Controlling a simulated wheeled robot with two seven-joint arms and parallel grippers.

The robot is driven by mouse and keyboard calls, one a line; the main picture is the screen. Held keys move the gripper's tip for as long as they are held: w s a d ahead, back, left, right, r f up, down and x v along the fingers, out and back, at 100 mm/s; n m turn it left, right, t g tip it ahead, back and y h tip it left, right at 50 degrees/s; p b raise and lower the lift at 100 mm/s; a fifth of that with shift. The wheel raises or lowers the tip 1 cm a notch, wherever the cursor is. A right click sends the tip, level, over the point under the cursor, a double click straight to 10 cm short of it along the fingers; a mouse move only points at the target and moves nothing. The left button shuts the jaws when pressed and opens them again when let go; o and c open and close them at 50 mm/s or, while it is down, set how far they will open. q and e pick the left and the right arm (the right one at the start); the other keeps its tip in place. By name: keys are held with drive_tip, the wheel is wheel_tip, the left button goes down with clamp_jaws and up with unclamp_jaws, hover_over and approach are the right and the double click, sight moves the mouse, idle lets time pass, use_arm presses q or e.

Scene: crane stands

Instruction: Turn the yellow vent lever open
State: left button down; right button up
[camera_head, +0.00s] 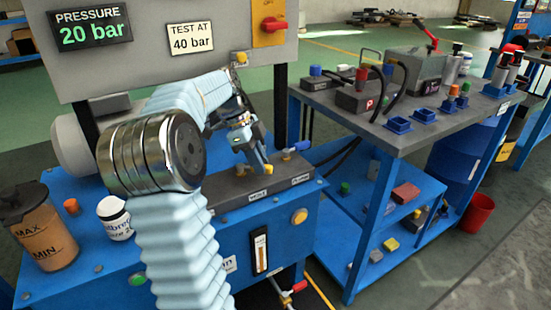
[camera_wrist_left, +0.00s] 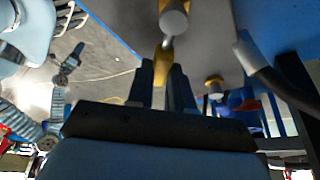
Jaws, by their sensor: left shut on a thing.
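My left gripper (camera_head: 258,160) reaches down onto the dark valve block on the blue bench. In the left wrist view its two dark fingers (camera_wrist_left: 164,90) are closed around the yellow lever (camera_wrist_left: 162,66), which sits on a round metal stem. In the head view the yellow lever (camera_head: 268,169) shows only as a small yellow bit at the fingertips. The lever's exact angle is hard to tell. What seems to be my right gripper (camera_wrist_left: 68,66) is small and distant at the left of the wrist view; its fingers are unclear.
A blue-handled valve (camera_head: 300,146) stands right of the lever on the same block. The grey panel (camera_head: 150,65) carries a 20 bar display (camera_head: 89,27) and a red knob (camera_head: 272,24). A brown bottle (camera_head: 45,235) and white jar (camera_head: 115,218) stand left.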

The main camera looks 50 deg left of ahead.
use_arm(q)
drive_tip(key=m, duration=0.1)
drive_tip(key=s+m+g, duration=0.1)
drive_tip(key=shift+d+m+h, duration=0.3)
drive_tip(key=shift+m, duration=0.1)
drive_tip(key=s+m+g+p, duration=0.1)
drive_tip(key=m, duration=0.1)
drive_tip(key=shift+s+d+m, duration=0.1)
drive_tip(key=shift+d+m, duration=0.05)
drive_tip(key=shift+m, duration=0.15)
drive_tip(key=shift+s+m+g+p, duration=0.2)
drive_tip(key=shift+s+m+g, duration=0.25)
drive_tip(key=shift+m, duration=0.55)
drive_tip(key=shift+s+m+g+p, duration=0.15)
drive_tip(key=shift+s+m+g, duration=0.25)
drive_tip(key=shift+m, duration=0.6)
drive_tip(key=c, duration=1)
unclamp_jaws()
